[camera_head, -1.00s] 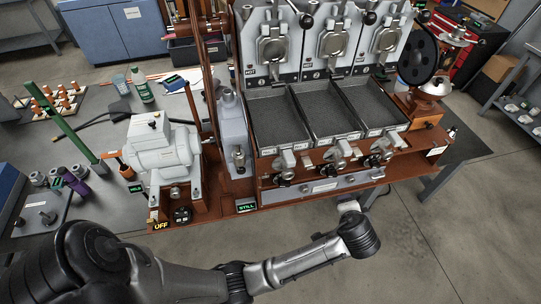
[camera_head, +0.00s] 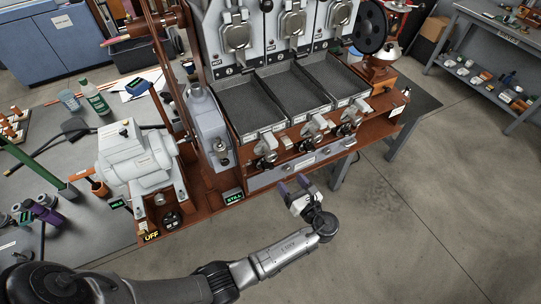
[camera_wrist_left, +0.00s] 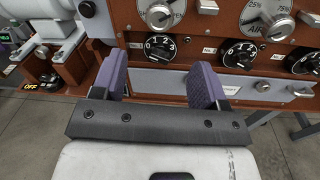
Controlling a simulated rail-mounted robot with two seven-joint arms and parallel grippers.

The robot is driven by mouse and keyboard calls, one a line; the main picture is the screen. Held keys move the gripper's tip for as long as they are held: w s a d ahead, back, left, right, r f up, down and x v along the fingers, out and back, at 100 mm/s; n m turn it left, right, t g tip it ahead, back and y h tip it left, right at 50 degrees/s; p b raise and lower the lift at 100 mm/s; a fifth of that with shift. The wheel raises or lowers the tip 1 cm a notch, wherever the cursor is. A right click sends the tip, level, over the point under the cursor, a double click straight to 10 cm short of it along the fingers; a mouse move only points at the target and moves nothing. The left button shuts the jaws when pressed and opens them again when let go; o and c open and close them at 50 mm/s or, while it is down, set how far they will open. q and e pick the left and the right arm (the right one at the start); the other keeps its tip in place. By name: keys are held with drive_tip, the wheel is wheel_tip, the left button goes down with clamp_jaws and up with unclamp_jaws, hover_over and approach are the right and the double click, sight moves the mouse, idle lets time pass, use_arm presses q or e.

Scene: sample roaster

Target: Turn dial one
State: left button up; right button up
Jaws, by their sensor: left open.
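The sample roaster carries a row of black dials with white numbers under its trays. My left gripper (camera_head: 293,184) is open and empty, in front of and below the dial row. In the left wrist view its two purple fingers (camera_wrist_left: 160,74) stand either side of this dial in the picture, apart from it. My right gripper is not in view.
Two more black dials, the middle (camera_wrist_left: 240,54) and right (camera_wrist_left: 303,62), sit to the right. Silver air dials (camera_wrist_left: 160,12) are above. A silver drawer front (camera_head: 290,168) runs below the dials. A grey motor (camera_head: 137,158) stands left; open floor lies right.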

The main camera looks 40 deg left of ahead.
sight(273, 159)
use_arm(q)
drive_tip(key=x, duration=1.3)
drive_tip(key=shift+c, duration=0.7)
drive_tip(key=c, duration=0.8)
